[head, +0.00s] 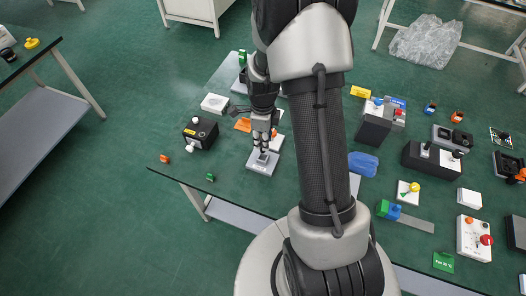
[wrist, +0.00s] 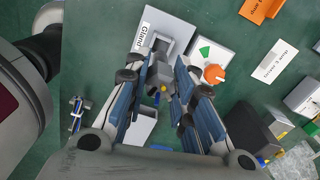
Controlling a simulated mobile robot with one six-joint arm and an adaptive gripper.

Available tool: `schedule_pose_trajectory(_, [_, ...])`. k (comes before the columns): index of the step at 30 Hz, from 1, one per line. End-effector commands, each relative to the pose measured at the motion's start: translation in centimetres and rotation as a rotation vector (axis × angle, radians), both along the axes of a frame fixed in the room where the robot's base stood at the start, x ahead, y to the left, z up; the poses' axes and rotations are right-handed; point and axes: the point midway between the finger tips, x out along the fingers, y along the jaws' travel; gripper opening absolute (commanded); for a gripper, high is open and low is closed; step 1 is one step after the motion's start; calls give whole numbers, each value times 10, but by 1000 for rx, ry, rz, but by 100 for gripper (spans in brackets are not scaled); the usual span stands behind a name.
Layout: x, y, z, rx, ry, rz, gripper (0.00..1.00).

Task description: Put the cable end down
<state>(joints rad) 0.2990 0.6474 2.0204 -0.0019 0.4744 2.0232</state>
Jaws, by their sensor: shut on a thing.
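My gripper (head: 263,146) is over the front-left part of the green table, just above a light grey plate (head: 262,168). In the wrist view my gripper (wrist: 165,88) is shut on the cable end (wrist: 158,74), a grey piece with small blue and yellow bits by the fingertips. The plate labelled "Gland" (wrist: 148,28) lies just past the fingertips, with a grey gland block (wrist: 163,42) on it. The cable end overlaps the block in view; I cannot tell whether they touch. The fingers hide part of the cable end.
A white plate with an orange knob (wrist: 214,73) lies right of the fingers. A black box (head: 200,132) stands left of my gripper, with a white block (head: 214,103) behind it. A blue pouch (head: 363,163) lies right of my arm. The table's front-left corner is mostly clear.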

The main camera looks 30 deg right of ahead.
Motion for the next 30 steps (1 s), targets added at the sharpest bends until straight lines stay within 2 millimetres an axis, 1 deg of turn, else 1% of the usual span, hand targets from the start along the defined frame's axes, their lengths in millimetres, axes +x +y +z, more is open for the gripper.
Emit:
schedule_pose_trajectory(1, [0,0,-10,0,0,0,0])
schedule_pose_trajectory(8, [0,0,-25,0,-1,0,0])
schedule_pose_trajectory(15, [0,0,-60,0,0,0,0])
schedule_pose_trajectory(17, [0,0,-62,-1,-1,0,0])
schedule_pose_trajectory(23, [1,0,-60,-1,-2,0,0])
schedule_pose_trajectory(27, [0,0,-65,-1,-2,0,0])
schedule_pose_trajectory(28, [0,0,-64,-1,-2,0,24])
schedule_pose_trajectory(30, [0,0,-64,-1,-2,0,29])
